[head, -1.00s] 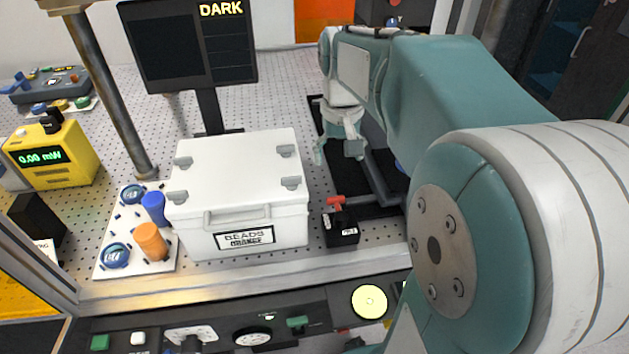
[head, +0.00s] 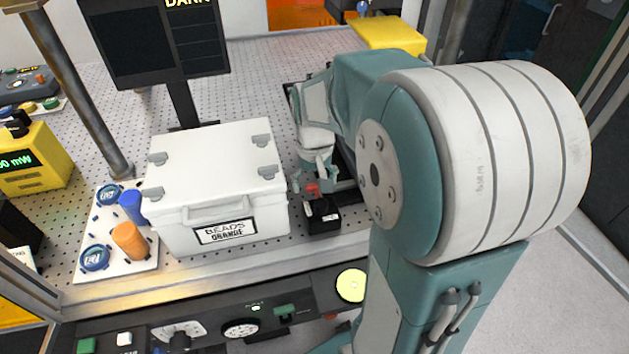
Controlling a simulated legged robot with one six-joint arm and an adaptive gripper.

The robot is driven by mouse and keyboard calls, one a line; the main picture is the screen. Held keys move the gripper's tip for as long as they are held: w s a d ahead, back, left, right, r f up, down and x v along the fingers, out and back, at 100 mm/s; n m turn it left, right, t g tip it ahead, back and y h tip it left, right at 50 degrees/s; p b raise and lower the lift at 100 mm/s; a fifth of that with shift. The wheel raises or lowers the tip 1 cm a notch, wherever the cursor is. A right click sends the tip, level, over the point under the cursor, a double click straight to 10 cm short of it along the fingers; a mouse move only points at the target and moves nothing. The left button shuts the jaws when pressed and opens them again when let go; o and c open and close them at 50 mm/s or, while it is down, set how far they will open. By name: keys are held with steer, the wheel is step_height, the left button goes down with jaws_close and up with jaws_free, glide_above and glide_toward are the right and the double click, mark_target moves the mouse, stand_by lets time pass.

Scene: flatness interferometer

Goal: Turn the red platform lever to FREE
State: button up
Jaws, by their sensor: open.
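The red lever (head: 313,189) sits on top of a small black block (head: 323,217) with a white label, just right of the white box. The label is too small to read for sure. My gripper (head: 311,184) is low at the lever, its open fingers on either side of it or very close. I cannot tell whether a finger touches the lever. Part of the lever is hidden by the gripper.
A white lidded box (head: 215,185) labelled BEADS ORANGE stands close on the left. A white tray (head: 137,264) holds blue and orange pieces. A dark monitor (head: 155,45) stands behind. A control panel (head: 213,330) runs along the front.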

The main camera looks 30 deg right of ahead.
steer(key=c, duration=1.2)
steer(key=shift+o, duration=0.2)
